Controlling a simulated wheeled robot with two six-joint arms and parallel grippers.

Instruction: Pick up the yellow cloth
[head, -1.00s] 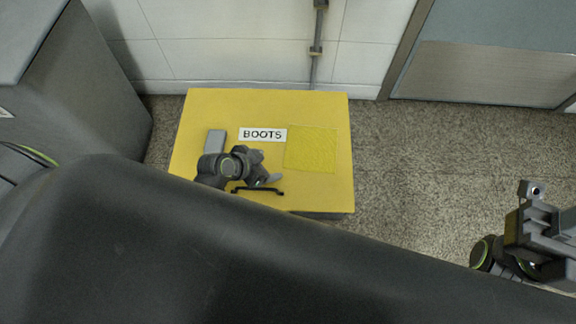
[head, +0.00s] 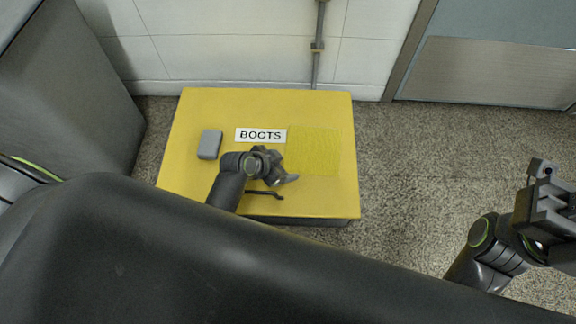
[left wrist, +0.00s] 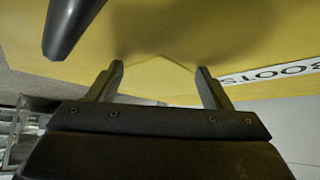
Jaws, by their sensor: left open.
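The yellow cloth (head: 317,152) lies flat on the right part of the top of a yellow box (head: 190,180), close to it in colour. My left gripper (head: 287,179) is over the box, just off the cloth's near left corner. In the left wrist view my left gripper (left wrist: 161,70) has its fingers apart. A pale yellow corner shows between and beyond them; I cannot tell surely if it is the cloth. Nothing is visibly held. My right gripper (head: 540,180) is at the right edge, far from the cloth; its jaws are unclear.
The box bears a white BOOTS label (head: 261,135), which also shows in the left wrist view (left wrist: 275,68). A grey block (head: 210,144) lies left of it. A black handle (head: 265,194) is at the front edge. A wall stands behind; speckled floor (head: 430,150) is clear to the right.

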